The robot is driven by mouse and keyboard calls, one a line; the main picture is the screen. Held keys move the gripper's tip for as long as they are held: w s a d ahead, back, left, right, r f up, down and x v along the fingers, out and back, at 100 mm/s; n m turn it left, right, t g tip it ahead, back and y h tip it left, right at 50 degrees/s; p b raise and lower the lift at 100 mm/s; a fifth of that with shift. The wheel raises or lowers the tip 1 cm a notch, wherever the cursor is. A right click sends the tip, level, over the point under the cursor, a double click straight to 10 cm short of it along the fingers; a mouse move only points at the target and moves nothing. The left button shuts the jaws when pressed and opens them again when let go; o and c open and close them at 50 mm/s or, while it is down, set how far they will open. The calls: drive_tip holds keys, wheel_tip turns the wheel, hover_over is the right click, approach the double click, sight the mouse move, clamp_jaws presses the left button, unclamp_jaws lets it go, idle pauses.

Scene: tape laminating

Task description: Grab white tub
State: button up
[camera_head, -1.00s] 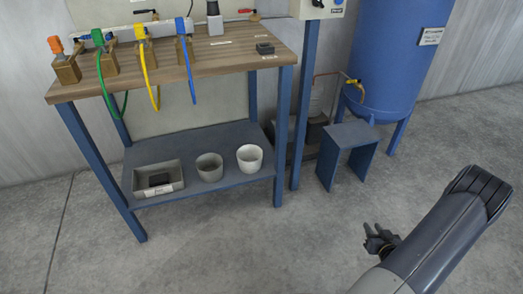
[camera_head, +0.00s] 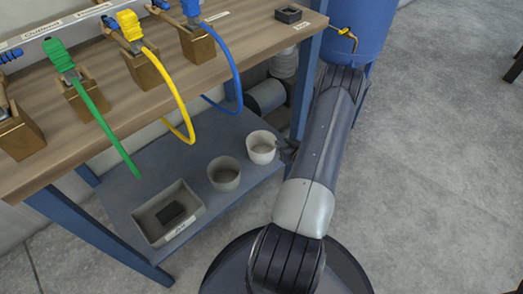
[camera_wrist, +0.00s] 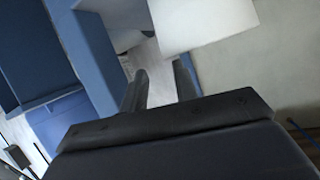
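The white tub (camera_head: 262,151) stands upright on the blue lower shelf (camera_head: 140,192), at the right end of a row of containers.
A grey tub (camera_head: 224,178) and a grey bin (camera_head: 168,216) holding a dark block stand left of the white tub. The wooden worktop (camera_head: 100,120) overhangs the shelf, with green, yellow and blue hoses hanging down.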

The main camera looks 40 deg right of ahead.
drive_tip(key=x, duration=0.1)
drive_tip(key=b+x, duration=0.1)
drive_tip(key=x, duration=0.2)
drive_tip(key=shift+w+a+b, duration=0.35)
drive_tip(key=shift+w+d+f, duration=0.1)
drive_tip(key=shift+w+d, duration=0.05)
drive_tip(key=shift+w, duration=0.35)
drive_tip(key=shift+c, duration=0.5)
clamp_jaws()
